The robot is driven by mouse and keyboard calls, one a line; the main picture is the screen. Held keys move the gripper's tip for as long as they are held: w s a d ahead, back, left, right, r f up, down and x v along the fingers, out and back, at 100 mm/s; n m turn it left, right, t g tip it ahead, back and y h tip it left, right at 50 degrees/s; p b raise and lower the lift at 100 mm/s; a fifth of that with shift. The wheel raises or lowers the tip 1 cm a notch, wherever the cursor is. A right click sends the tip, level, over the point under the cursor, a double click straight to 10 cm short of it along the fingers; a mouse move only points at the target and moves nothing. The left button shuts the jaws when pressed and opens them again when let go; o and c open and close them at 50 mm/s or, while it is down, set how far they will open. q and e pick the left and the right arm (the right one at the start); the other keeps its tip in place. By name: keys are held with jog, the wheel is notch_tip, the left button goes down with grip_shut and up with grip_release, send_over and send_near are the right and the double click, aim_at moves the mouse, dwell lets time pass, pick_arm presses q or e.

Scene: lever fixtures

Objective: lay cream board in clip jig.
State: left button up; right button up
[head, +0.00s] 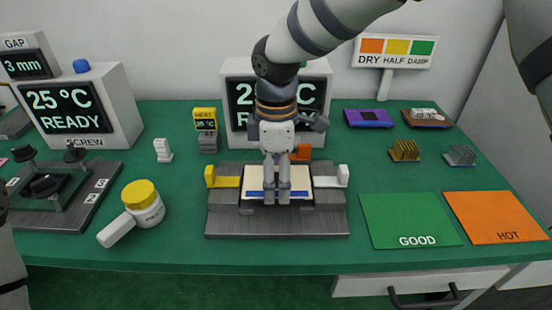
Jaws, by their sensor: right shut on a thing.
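The clip jig (222,222) is a dark grey fixture at the middle of the green table, with a yellow lever (225,181) on its left and a white lever (330,181) on its right. The cream board (308,187) is a flat cream plate with a blue stripe near its front edge. It lies level between the two levers, in or just above the jig's bed; I cannot tell whether it touches. My right gripper (277,197) points down and is shut on the board, its fingers hiding the board's middle. My left gripper does not show.
A screw fixture (60,205) is farther left. A display (240,125) stands behind my right gripper. Green GOOD (405,215) and orange HOT (495,212) mats lie right, clear.

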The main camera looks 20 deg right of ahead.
jog(key=shift+f, duration=0.7)
jog(key=o, duration=1.3)
